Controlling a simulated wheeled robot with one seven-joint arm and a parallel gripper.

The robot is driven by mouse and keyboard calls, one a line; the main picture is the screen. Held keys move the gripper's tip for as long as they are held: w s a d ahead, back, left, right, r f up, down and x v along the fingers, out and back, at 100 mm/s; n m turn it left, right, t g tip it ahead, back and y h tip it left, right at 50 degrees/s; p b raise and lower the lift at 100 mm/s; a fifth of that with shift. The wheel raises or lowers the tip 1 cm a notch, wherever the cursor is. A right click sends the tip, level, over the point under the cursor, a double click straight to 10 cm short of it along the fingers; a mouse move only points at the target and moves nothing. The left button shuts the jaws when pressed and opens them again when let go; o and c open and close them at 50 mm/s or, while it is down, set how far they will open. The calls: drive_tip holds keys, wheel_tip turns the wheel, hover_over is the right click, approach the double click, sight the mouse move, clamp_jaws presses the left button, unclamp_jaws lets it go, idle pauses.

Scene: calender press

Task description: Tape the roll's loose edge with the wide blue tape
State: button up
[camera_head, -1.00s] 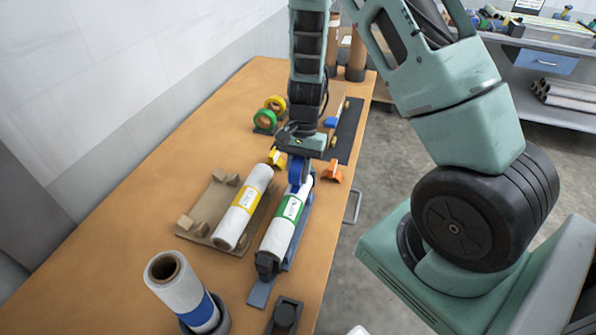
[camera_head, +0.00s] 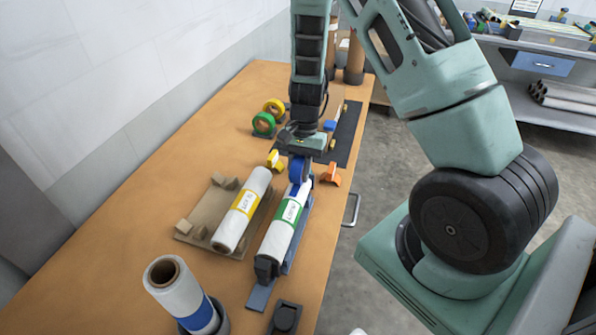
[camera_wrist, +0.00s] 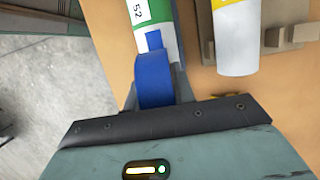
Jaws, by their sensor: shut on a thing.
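The white roll with a green band (camera_head: 280,232) lies in a grey-blue stand (camera_head: 262,292) on the orange table. My gripper (camera_head: 299,158) is above its far end, shut on the wide blue tape (camera_head: 298,171). In the wrist view the blue tape (camera_wrist: 154,80) is a thick disc at the end of the white roll (camera_wrist: 158,22). A small blue patch (camera_wrist: 153,40) shows on the white surface between the green band and the disc. The fingertips are mostly hidden, and I cannot tell whether the disc touches the roll. The loose edge cannot be made out.
A white roll with a yellow band (camera_head: 242,208) lies on a brown cradle (camera_head: 192,238) at left. A blue-banded roll (camera_head: 180,292) leans in a holder at front. Green tape (camera_head: 263,124), yellow tape (camera_head: 274,107) and an orange dispenser (camera_head: 331,175) are near the gripper.

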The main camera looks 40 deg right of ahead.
drive_tip(key=shift+w+d, duration=0.2)
drive_tip(key=shift+d, duration=0.05)
drive_tip(key=shift+d, duration=0.15)
drive_tip(key=shift+w+d, duration=0.3)
drive_tip(key=shift+d, duration=0.05)
idle(0.4)
drive_tip(key=shift+r+p, duration=2.55)
drive_tip(key=shift+r, duration=0.5)
drive_tip(key=shift+f, duration=0.15)
